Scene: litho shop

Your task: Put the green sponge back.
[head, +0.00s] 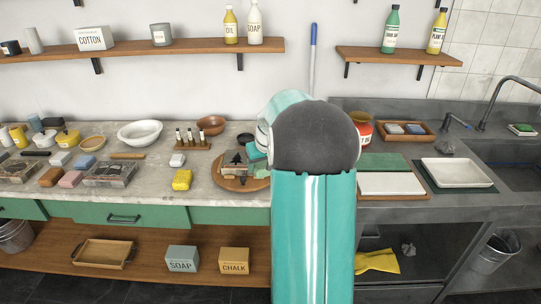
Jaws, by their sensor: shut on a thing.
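A small green block, likely the green sponge (524,129), lies at the far right on the counter beyond the sink; it looks pale underneath and is too small to tell for sure. My teal arm with its dark grey joint fills the middle of the head view.
A round wooden board (229,184) with dark and green things is partly behind my arm. To the right are a wooden tray (426,138) with two blocks, a white tray (457,173) and the sink (508,165). Shelves hang above with bottles. The left worktop is crowded.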

